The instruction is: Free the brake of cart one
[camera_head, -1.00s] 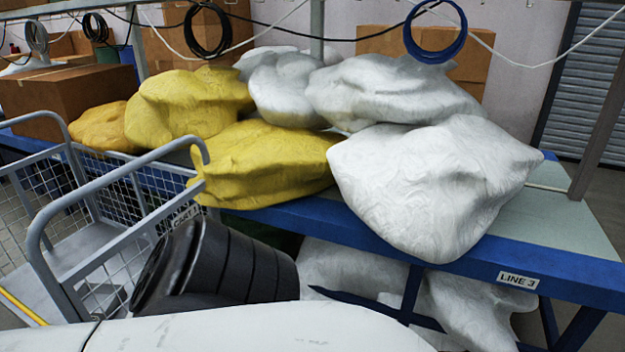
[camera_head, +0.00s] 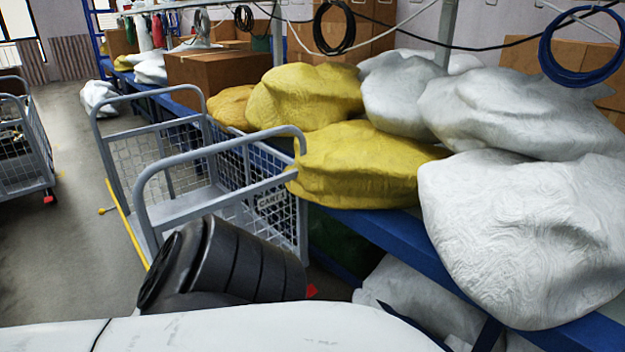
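A grey wire-mesh cart (camera_head: 190,148) stands left of centre, alongside the blue table. A yellow bar (camera_head: 127,222) runs along the cart's lower left edge. A small yellow knob on a short stem (camera_head: 104,211) sticks out from that edge over the floor; I cannot tell whether it is the brake. A small red part (camera_head: 311,290) shows low near the cart's near corner, partly hidden. My black arm part covers some of the cart's near end. Neither gripper is in view.
A blue table (camera_head: 385,232) bears yellow sacks (camera_head: 355,165) and white sacks (camera_head: 525,235). More white sacks (camera_head: 425,300) lie below it. Another mesh cart (camera_head: 22,150) with a red part at its foot stands far left. The grey floor (camera_head: 75,240) between the carts is clear.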

